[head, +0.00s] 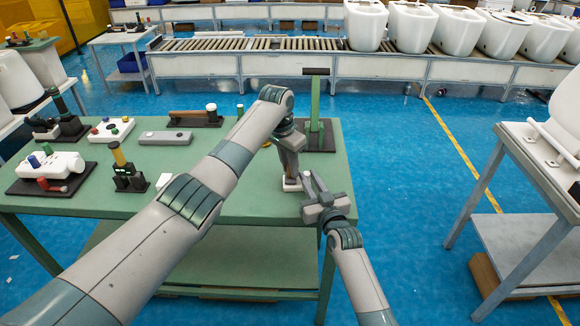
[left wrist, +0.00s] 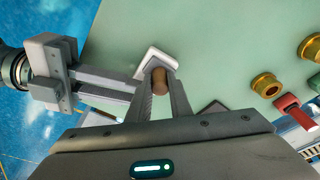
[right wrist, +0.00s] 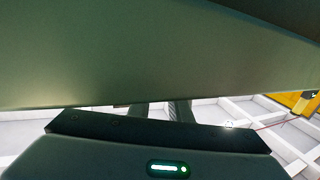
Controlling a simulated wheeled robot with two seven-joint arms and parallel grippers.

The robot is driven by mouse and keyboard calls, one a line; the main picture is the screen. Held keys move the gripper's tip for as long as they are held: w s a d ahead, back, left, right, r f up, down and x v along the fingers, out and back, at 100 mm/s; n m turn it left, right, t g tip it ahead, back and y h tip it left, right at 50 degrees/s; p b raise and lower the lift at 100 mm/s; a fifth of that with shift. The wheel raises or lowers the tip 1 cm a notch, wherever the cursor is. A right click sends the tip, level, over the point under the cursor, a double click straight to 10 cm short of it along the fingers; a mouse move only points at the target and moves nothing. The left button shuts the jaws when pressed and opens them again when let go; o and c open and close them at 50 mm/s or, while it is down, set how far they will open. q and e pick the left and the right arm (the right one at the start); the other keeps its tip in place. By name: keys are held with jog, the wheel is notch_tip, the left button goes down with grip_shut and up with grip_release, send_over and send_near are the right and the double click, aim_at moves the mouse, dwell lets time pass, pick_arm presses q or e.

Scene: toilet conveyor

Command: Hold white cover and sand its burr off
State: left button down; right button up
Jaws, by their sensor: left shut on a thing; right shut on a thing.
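The white cover (head: 292,184) is near the table's right edge and shows as a white piece in the left wrist view (left wrist: 152,57). My left gripper (left wrist: 161,88) points down, shut on a brown cylindrical piece (left wrist: 162,82) right against the cover. What lies under the brown piece is hidden. My right gripper (head: 310,184) comes in from the right at the table edge, shut on the cover's side; its fingers reach the cover from the left in the left wrist view. In the right wrist view the fingertips are hidden behind a dark green surface.
The green table (head: 250,205) carries a tall green stand (head: 314,115), a grey box (head: 165,138), a black holder with a yellow-topped tool (head: 127,175) and several fittings at left. A white-topped table (head: 520,135) stands right. A conveyor with white toilets (head: 365,25) runs behind.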

pick_arm(q)
jog(key=shift+s+d+r, duration=0.1)
jog(key=shift+s+d, duration=0.1)
jog(key=shift+d, duration=0.25)
jog(key=shift+s, duration=0.45)
jog(key=shift+w+a, duration=0.1)
jog(key=shift+w, duration=0.55)
jog(key=shift+a, duration=0.1)
jog(key=shift+w, duration=0.15)
